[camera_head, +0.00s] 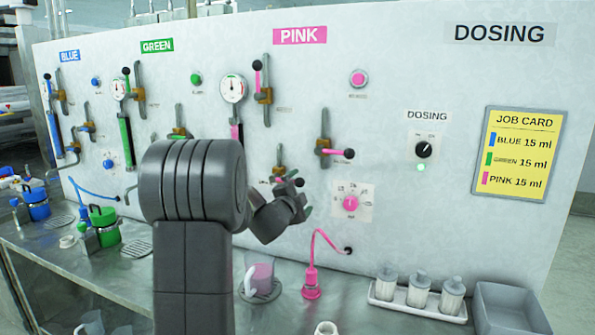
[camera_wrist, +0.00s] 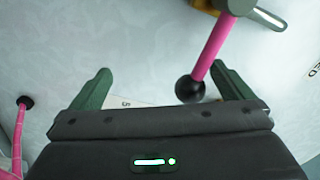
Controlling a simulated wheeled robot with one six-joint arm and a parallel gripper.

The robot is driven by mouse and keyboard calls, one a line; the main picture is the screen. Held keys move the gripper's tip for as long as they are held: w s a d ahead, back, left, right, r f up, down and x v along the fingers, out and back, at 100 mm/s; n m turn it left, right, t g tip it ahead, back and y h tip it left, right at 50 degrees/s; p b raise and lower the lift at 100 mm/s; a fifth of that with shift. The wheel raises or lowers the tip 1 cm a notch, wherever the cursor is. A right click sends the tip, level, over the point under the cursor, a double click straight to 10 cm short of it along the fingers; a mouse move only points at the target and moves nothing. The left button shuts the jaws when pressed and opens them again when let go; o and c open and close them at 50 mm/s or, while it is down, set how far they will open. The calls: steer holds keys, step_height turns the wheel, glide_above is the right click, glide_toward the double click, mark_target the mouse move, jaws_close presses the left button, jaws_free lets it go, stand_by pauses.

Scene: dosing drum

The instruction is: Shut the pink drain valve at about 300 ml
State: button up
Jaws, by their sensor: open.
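The pink valve lever (camera_head: 279,181) sticks out from the low valve on the pink panel and ends in a black ball. In the wrist view the pink lever (camera_wrist: 211,50) comes down from the upper right, and its ball lies between my open fingers, nearer the right one. My gripper (camera_wrist: 162,84) is open and has not closed on it. In the head view my gripper (camera_head: 300,195) is at the lever, partly hiding the valve. A clear jug (camera_head: 262,275) below holds pink liquid; its scale is too small to read.
Another pink lever (camera_head: 335,152) is to the right, with a pink dial (camera_head: 350,203) below. A pink hose (camera_head: 314,262) ends at a pink fitting on the counter. Bottles in a white tray (camera_head: 425,306) and a grey bin (camera_head: 510,308) stand at right.

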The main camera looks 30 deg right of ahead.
steer(key=b+v, duration=0.1)
steer(key=v, duration=0.8)
steer(key=shift+b, duration=0.3)
steer(key=shift+w+d, duration=0.1)
steer(key=p+x, duration=0.1)
steer(key=x, duration=0.8)
steer(key=shift+f, duration=0.15)
steer(key=shift+s+f, duration=0.25)
steer(key=shift+f, duration=0.1)
steer(key=shift+r, duration=0.1)
